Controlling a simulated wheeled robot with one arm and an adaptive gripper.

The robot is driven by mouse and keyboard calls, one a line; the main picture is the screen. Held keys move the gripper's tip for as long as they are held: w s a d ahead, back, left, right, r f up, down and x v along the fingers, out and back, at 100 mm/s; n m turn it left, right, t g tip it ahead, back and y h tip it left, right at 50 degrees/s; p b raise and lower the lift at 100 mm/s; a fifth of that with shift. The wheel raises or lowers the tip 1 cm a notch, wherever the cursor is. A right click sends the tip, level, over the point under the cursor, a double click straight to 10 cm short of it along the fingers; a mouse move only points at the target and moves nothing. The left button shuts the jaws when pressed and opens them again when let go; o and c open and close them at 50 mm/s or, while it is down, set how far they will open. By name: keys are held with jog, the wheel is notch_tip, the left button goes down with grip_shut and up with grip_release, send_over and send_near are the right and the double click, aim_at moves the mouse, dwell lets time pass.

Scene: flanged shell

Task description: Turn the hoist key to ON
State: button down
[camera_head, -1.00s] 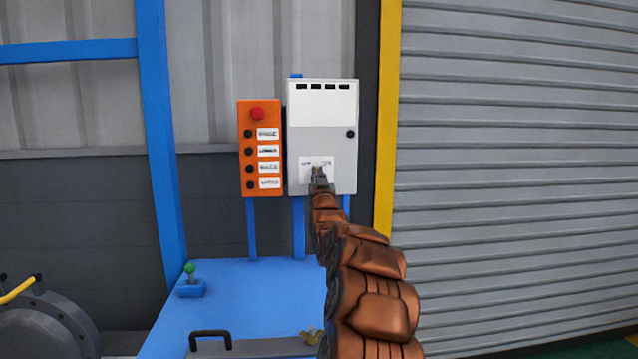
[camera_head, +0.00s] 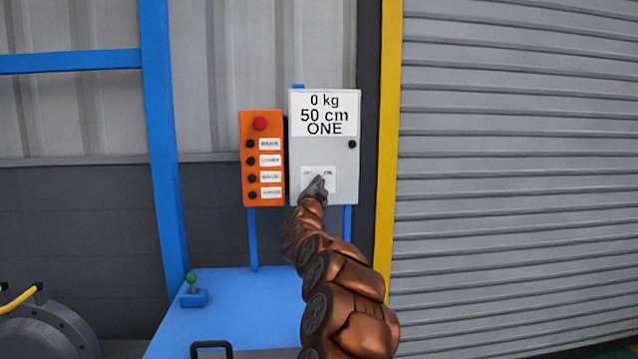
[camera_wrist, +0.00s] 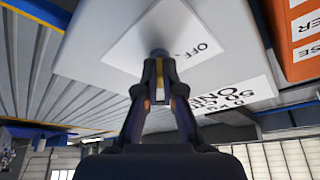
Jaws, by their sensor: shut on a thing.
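The grey control box (camera_head: 324,150) hangs upright on blue posts, with a white label plate (camera_head: 328,174) low on its front. Its display (camera_head: 324,115) reads 0 kg, 50 cm and ONE. My gripper (camera_head: 320,182) is at the label plate, its jaws shut on the hoist key. In the wrist view my gripper's fingers (camera_wrist: 159,75) close around the key, whose round base (camera_wrist: 160,53) shows on the plate. The word OFF is readable to the right of it there. Most of the key is hidden between the fingers.
An orange panel (camera_head: 262,158) with a red button and several black knobs stands just left of the box. A blue table (camera_head: 225,315) lies below, with a green-topped lever (camera_head: 193,285). A yellow post (camera_head: 388,150) and a grey shutter (camera_head: 520,170) are at right.

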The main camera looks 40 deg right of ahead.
jog(key=shift+s+d+r+m, duration=0.1)
jog(key=shift+s+d+m, duration=0.05)
jog(key=shift+m, duration=0.15)
jog(key=c, duration=1.5)
grip_release()
jog(key=shift+c, duration=0.2)
jog(key=shift+o, duration=1.1)
jog(key=shift+a, duration=0.2)
jog(key=v, duration=1.1)
jog(key=shift+s+a, duration=0.2)
jog(key=shift+a, duration=0.15)
